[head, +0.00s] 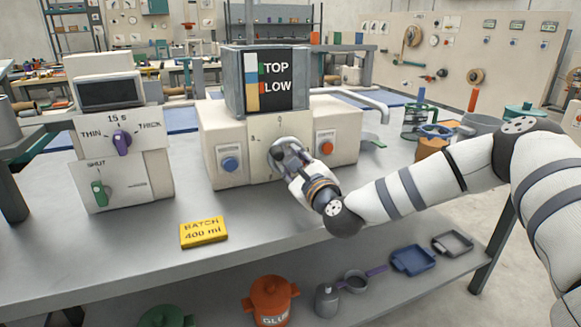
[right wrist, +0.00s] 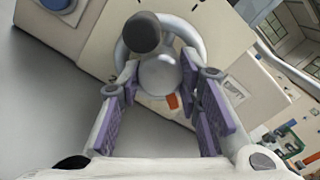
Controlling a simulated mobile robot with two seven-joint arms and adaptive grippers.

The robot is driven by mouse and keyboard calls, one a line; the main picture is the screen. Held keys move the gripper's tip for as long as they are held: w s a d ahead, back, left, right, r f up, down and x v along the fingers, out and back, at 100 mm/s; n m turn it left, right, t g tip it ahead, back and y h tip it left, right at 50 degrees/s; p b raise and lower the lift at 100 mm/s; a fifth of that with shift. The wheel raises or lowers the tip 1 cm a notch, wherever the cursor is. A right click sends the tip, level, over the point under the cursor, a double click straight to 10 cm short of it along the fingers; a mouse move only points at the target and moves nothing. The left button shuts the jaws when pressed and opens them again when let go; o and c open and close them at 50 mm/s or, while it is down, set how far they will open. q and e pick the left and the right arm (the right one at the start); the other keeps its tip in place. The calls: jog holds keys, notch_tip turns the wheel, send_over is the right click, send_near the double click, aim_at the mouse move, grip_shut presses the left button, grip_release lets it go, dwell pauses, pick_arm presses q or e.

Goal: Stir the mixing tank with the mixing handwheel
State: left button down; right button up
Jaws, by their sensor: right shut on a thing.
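A pale machine (head: 230,125) stands on the grey bench, with a grey tank (head: 241,82) on top. The tank's front has a level strip marked TOP and LOW. A pale round handwheel with a dark grey knob (right wrist: 142,32) is on the machine's front, seen in the right wrist view with its ring (right wrist: 190,30) behind the hub (right wrist: 162,76). My right gripper (head: 290,158) is at this wheel, and mostly hides it in the head view. In the right wrist view its purple-padded fingers (right wrist: 160,105) are on either side of the hub, shut on the handwheel. My left gripper is not in view.
A blue button (head: 230,164) and an orange button (head: 327,148) flank the wheel. A dial unit (head: 123,160) stands left. A yellow BATCH 400 ml plate (head: 204,232) lies in front. Pots and trays are on the lower shelf (head: 375,295). The bench front is mostly clear.

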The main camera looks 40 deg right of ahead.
jog(key=shift+f+m+b, duration=0.35)
jog(key=shift+m+b, duration=0.2)
jog(key=shift+m, duration=0.35)
jog(key=m+b, duration=0.8)
jog(key=m, duration=0.1)
jog(key=shift+a+b, duration=0.1)
jog(key=shift+b, duration=0.25)
jog(key=m+b, duration=0.2)
jog(key=b, duration=0.1)
jog(key=shift+r+m, duration=0.1)
jog(key=shift+m, duration=0.3)
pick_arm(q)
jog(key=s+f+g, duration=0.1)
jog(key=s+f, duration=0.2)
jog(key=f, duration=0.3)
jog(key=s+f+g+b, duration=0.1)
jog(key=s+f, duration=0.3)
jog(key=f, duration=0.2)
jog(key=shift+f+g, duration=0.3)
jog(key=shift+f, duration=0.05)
pick_arm(e)
jog(key=shift+r+m, duration=0.15)
jog(key=shift+m, duration=0.45)
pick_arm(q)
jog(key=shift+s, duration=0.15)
pick_arm(e)
jog(key=shift+r, duration=0.1)
jog(key=o, duration=1.1)
jog(key=shift+o, duration=0.2)
